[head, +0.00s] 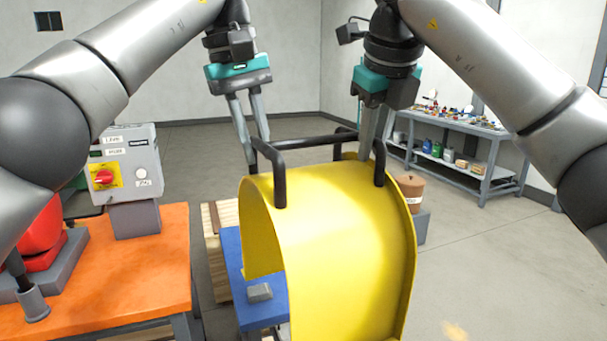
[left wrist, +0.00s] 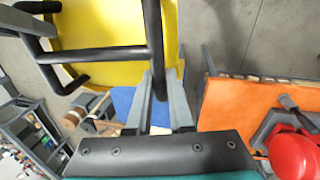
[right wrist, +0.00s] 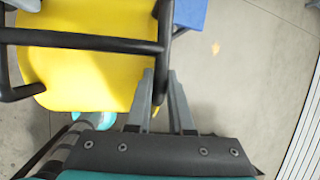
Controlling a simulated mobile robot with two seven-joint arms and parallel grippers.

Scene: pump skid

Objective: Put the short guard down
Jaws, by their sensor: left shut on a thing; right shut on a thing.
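The short guard (head: 350,240) is a yellow arched cover with black bar handles on top, held up in front of me. It also shows in the left wrist view (left wrist: 110,25) and the right wrist view (right wrist: 85,70). My left gripper (head: 260,142) is shut on the guard's handle at its left side. My right gripper (head: 376,150) is shut on the handle at its right side. The guard looks about level. Its underside and lower edge are partly out of view, so I cannot tell what is directly below it.
An orange bench (head: 140,265) at the left carries a grey control box (head: 130,165) and a red part (head: 38,240). A blue surface (head: 232,250) and a wooden pallet (head: 212,225) lie behind the guard. A grey shelf table (head: 470,170) stands at back right. The floor at right is clear.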

